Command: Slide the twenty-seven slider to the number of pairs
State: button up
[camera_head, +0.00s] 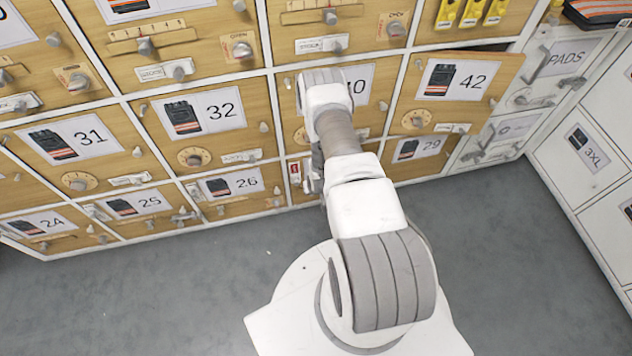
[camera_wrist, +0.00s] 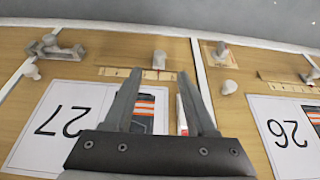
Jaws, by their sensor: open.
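The wrist view is upside down and shows the front of compartment 27, with its number label (camera_wrist: 62,125). The twenty-seven slider's grey knob (camera_wrist: 159,59) sits on a pale marked strip (camera_wrist: 115,72), towards the strip's right end in this view. The strip's marks are too small to read. My gripper (camera_wrist: 160,75) is open and empty. Its fingers point at the strip, with the knob seen between and just beyond the tips; I cannot tell whether they touch. A glove picture and a narrow red-and-white tag (camera_wrist: 182,115) show between the fingers. In the head view my arm hides most of this front.
Compartment 26 (camera_wrist: 285,130) adjoins, with its own knobs and strip. A grey latch (camera_wrist: 55,48) sits on the other side of the slider. In the head view, door 42 (camera_head: 458,80) stands slightly open at the upper right. Grey floor (camera_head: 150,300) in front is clear.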

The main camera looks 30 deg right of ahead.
jog(key=d+p+v, duration=0.1)
jog(key=p+v, duration=0.1)
jog(key=v, duration=0.6)
jog(key=shift+s+a+r+p, duration=0.15)
jog(key=shift+a+r+p, duration=0.2)
jog(key=shift+a, duration=0.2)
jog(key=shift+s, duration=0.1)
